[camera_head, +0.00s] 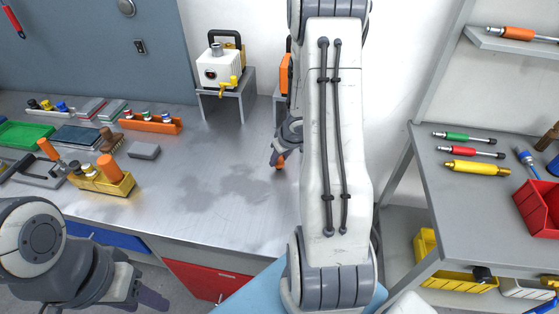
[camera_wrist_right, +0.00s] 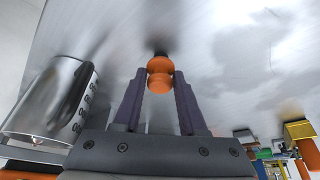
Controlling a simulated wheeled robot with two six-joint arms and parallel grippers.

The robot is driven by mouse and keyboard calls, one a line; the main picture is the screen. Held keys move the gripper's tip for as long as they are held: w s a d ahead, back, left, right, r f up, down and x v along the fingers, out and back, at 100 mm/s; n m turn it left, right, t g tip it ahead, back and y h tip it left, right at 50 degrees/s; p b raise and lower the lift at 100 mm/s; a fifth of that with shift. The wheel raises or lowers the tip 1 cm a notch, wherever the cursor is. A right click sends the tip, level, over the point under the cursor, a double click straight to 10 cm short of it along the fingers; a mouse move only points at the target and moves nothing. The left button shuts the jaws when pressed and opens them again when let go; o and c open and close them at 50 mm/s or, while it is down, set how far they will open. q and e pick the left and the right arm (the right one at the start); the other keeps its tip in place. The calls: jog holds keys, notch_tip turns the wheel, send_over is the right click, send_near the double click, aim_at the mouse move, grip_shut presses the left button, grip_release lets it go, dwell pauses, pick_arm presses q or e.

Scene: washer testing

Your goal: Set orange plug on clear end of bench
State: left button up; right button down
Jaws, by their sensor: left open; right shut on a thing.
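The orange plug (camera_wrist_right: 160,72) sits between the two dark fingers of my right gripper (camera_wrist_right: 159,78), which is shut on it. In the head view the plug (camera_head: 280,162) shows at the tip of my right gripper (camera_head: 277,155), over the right part of the metal bench (camera_head: 210,190). A dark end of the plug points at the bench surface; I cannot tell whether it touches. My right arm hides part of the bench's right end. My left gripper (camera_head: 148,297) is open and empty, low at the left, in front of the bench.
A yellow block (camera_head: 118,187) with plugs, an orange rack (camera_head: 152,125) and a grey block (camera_head: 144,151) stand on the bench's left part. A pump (camera_head: 221,68) stands at the back. A metal cylinder (camera_wrist_right: 50,100) is close to my right gripper. Mid-right bench is bare.

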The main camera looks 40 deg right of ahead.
jog(key=shift+f, duration=0.15)
jog(key=shift+c, duration=2.3)
grip_release()
jog(key=p+v, duration=0.8)
jog(key=v, duration=0.4)
jog(key=shift+r, duration=0.25)
jog(key=shift+w, duration=0.1)
